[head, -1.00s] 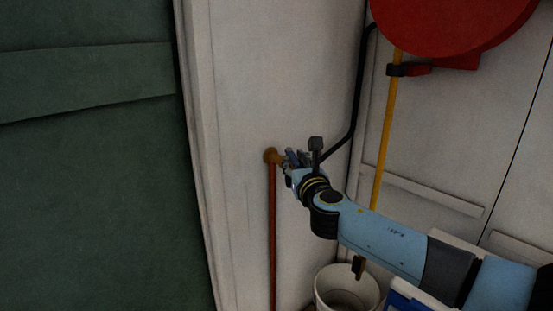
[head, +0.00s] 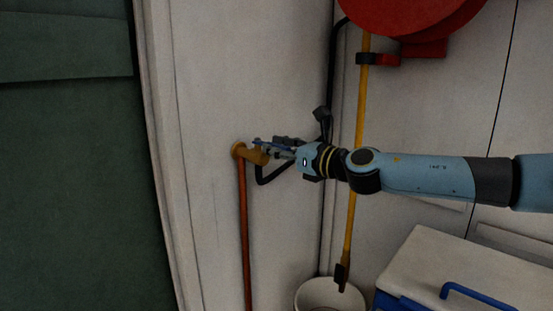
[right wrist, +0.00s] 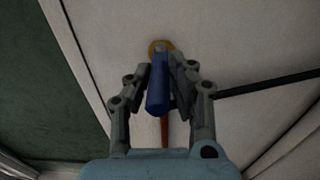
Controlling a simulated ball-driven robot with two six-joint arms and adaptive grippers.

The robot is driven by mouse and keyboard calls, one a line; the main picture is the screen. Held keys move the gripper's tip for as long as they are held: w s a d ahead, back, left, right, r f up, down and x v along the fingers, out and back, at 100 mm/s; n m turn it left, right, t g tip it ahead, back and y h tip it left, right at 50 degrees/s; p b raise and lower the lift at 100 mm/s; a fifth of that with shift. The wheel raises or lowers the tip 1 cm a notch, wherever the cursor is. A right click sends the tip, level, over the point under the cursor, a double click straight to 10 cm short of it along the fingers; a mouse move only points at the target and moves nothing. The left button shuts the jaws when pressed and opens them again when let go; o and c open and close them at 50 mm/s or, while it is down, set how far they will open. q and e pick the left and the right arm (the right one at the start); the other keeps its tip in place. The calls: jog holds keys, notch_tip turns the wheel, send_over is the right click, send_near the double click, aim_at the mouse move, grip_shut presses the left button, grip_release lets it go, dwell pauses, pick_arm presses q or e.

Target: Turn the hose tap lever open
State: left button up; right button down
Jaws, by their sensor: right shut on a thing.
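The hose tap is a brass fitting (head: 249,153) on the white wall, at the top of a copper pipe (head: 244,235). Its blue lever (right wrist: 158,86) lies between the fingers of my right gripper (right wrist: 160,75) in the right wrist view. My right gripper also shows in the head view (head: 270,146), reaching in from the right and shut on the lever. Only a small blue piece of the lever shows in the head view; the fingers hide the rest. My left gripper is in neither view.
A red reel (head: 410,12) hangs above a yellow pole (head: 354,190). A white bucket (head: 330,293) and a white-lidded blue box (head: 425,262) stand below my right arm.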

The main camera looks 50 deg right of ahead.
jog(key=shift+d, duration=0.1)
jog(key=c, duration=1.2)
grip_release()
